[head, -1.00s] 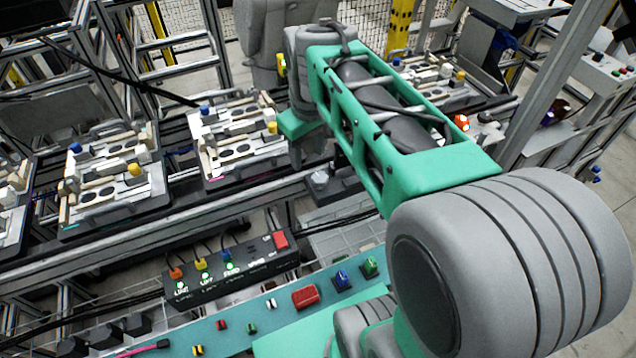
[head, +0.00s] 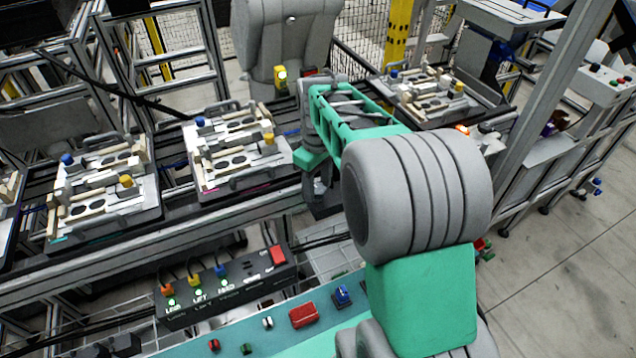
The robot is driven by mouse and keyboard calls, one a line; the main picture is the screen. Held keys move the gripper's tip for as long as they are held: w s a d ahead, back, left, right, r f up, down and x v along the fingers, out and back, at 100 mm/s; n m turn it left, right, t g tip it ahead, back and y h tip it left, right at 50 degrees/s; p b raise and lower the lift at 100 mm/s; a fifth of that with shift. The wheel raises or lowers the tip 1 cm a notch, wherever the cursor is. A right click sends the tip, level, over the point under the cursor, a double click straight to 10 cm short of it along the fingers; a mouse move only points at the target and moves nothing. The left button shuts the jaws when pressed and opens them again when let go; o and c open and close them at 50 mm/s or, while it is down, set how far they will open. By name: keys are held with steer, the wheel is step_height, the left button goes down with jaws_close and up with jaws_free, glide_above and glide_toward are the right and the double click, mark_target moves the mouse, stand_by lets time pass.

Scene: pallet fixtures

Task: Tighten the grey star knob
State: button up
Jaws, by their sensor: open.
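My gripper (head: 318,188) points down at the end of my green and grey arm, over a dark block (head: 326,208) at the near edge of the conveyor. It is open, but its fingers are small and partly hidden by my arm. I cannot make out the grey star knob apart from the gripper's grey parts. The gripper covers the top of the dark block, so I cannot tell whether its fingers are around the knob or above it.
Pallet fixtures with blue and yellow knobs stand on the conveyor, at left (head: 105,190), in the middle (head: 235,150) and at right (head: 440,95). A black control box (head: 225,285) with lit buttons is nearer. A grey post (head: 545,110) rises at right, with open floor beyond.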

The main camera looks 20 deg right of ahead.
steer(key=shift+c, duration=0.5)
jaws_close()
steer(key=shift+m, duration=0.3)
steer(key=m, duration=0.9)
steer(key=shift+r, duration=0.1)
steer(key=m, duration=0.4)
steer(key=shift+p, duration=0.4)
steer(key=m, duration=0.4)
steer(key=shift+m, duration=0.3)
